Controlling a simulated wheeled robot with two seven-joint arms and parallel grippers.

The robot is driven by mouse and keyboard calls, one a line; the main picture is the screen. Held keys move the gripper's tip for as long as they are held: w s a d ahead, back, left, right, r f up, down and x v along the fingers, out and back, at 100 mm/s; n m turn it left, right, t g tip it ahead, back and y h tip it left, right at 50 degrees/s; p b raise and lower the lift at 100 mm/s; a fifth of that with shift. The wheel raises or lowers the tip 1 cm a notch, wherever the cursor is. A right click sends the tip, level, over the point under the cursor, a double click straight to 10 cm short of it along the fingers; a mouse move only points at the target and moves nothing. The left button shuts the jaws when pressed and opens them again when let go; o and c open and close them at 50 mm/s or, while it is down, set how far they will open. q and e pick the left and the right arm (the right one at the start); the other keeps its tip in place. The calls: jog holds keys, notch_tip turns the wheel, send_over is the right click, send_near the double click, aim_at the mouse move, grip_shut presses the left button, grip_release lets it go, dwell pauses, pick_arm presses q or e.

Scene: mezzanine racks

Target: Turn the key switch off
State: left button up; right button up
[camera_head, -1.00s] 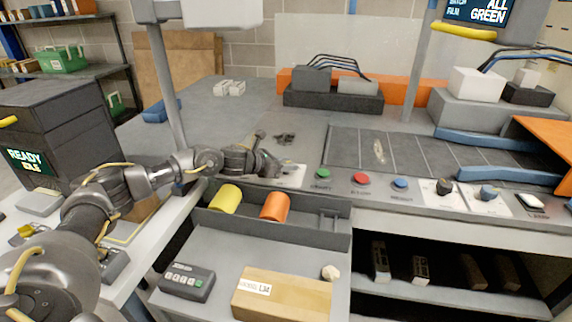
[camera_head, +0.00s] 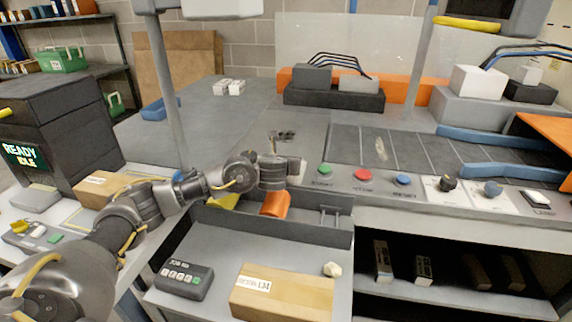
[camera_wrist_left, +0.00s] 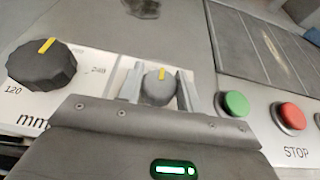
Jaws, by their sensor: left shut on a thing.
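In the left wrist view, a small round grey knob (camera_wrist_left: 158,92) with a yellow pointer mark stands on a pale plate, between the two fingers of my left gripper (camera_wrist_left: 159,84). The fingers are shut on it. No lettering by it is readable, so I cannot confirm it is the key switch. In the head view, my left gripper (camera_head: 278,172) is over the panel's left end, left of the green button (camera_head: 325,169); its own body hides the fingertips and the knob. My right gripper is not in view.
A larger dial (camera_wrist_left: 42,65) with a yellow mark and "mm" scale is close on the left. The red STOP button (camera_wrist_left: 291,117) is to the right. A blue button (camera_head: 402,179), black knob (camera_head: 447,184) and blue-grey knob (camera_head: 492,189) continue along the panel.

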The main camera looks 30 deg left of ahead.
pick_arm(q)
jog(key=shift+d+n+g+y, duration=0.15)
jog(key=shift+n+g+y, duration=0.15)
jog(key=shift+n+y, duration=0.65)
jog(key=shift+n+g+y, duration=0.3)
jog(key=shift+n+y, duration=0.15)
jog(key=shift+y, duration=0.1)
jog(key=shift+r+n+g+y, duration=0.1)
jog(key=shift+n+g+y, duration=0.3)
jog(key=shift+n, duration=0.1)
jog(key=shift+n+g+y, duration=0.3)
jog(key=shift+n+y, duration=0.1)
jog(key=n+g+y+p, duration=0.2)
jog(key=n+g+y, duration=0.1)
jog(key=shift+n, duration=0.4)
jog(key=shift+g, duration=0.3)
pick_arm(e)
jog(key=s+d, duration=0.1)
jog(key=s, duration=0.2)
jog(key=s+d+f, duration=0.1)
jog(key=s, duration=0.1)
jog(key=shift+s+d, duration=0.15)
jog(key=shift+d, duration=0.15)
pick_arm(q)
jog(key=shift+n, duration=0.3)
